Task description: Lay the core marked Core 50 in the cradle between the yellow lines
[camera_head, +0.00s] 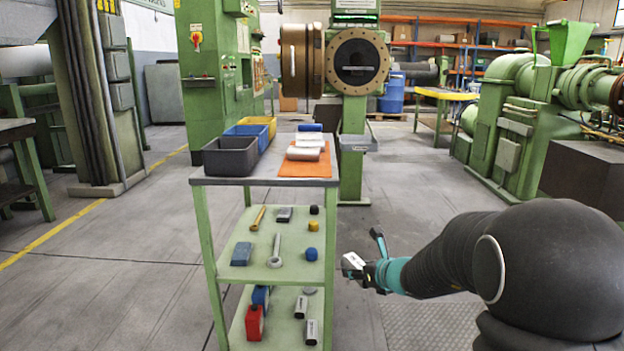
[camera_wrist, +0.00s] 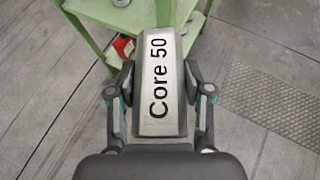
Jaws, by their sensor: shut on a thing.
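The core marked Core 50 (camera_wrist: 160,92) is a pale grey-white bar with black lettering, held between the two fingers of my gripper (camera_wrist: 158,85) in the wrist view. In the head view my gripper (camera_head: 366,270) is right of the green cart, at about the height of its middle shelf, with the core (camera_head: 353,261) a small white piece at its tip. The core is clear of the cart in the head view. I cannot make out a cradle between yellow lines in either view.
The cart's top (camera_head: 262,181) bears a dark bin (camera_head: 240,156), a blue bin, a yellow bin and an orange mat (camera_head: 304,170) with white pieces. Tools and small parts lie on its lower shelves (camera_head: 247,263). Green machines stand behind; the floor right of the cart is open.

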